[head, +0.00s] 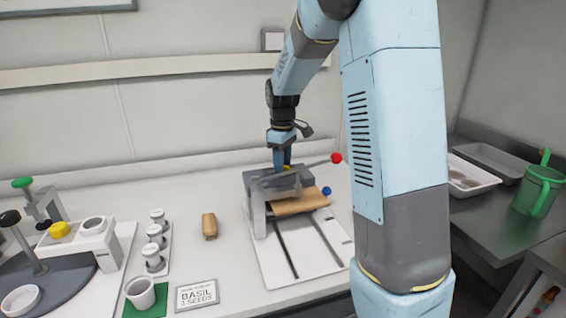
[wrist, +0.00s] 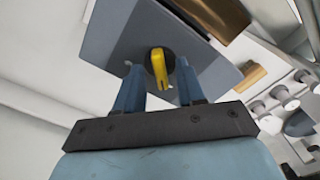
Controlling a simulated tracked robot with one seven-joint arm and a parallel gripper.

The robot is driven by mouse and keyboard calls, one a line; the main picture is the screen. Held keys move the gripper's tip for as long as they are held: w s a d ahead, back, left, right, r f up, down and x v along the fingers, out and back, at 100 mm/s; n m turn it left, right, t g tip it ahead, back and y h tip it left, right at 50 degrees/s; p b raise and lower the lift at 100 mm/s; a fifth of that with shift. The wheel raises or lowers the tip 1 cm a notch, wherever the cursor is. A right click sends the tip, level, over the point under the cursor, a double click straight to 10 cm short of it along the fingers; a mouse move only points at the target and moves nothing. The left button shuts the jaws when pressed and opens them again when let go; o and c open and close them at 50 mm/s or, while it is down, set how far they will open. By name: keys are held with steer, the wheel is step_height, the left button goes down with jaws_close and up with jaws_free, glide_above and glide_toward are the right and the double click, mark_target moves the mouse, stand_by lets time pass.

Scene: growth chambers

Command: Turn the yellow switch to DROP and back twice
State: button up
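The yellow switch (wrist: 158,68) is a short yellow lever on a dark round base, set on the grey face of a machine (wrist: 130,40). My gripper (wrist: 159,76) is open, one blue finger on either side of the lever. The fingers look apart from it, with clear gaps. In the head view my gripper (head: 282,160) points down at the top of the grey machine (head: 259,218), and only a speck of yellow shows under it. No DROP marking is readable, so I cannot tell which position the lever is in.
The machine stands on a white base plate (head: 310,262) with a tan block (head: 300,203). A rod with a red ball (head: 336,158) and a blue knob (head: 326,191) stick out near my gripper.

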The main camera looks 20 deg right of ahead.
steer(key=shift+f, duration=0.1)
steer(key=shift+c, duration=0.4)
jaws_close()
steer(key=shift+d, duration=0.15)
